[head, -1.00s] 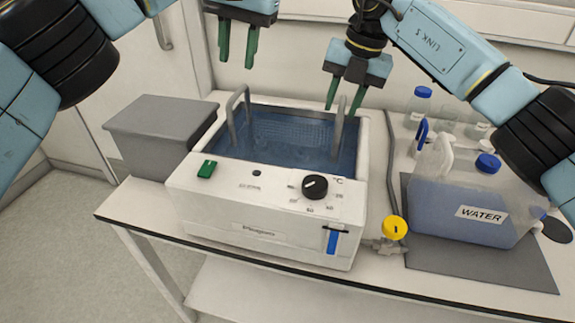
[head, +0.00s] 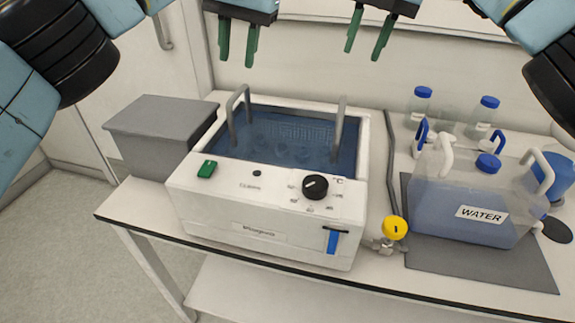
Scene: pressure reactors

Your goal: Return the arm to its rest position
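My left gripper (head: 237,45) hangs at the top of the head view, behind and above the water bath, with its green fingers apart and nothing between them. My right gripper (head: 366,38) is at the top, right of centre, in front of the wall. Its green fingers are apart and empty. Both grippers are clear of everything on the bench. The upper parts of both grippers are cut off by the top edge of the picture.
The white water bath (head: 262,208) with two upright metal handles stands on the bench. A yellow-knobbed valve (head: 395,228) juts from its right side. Right of it are a WATER jug (head: 455,212), blue-capped bottles (head: 418,103) and a blue cup (head: 560,177). A grey box (head: 160,125) is at left.

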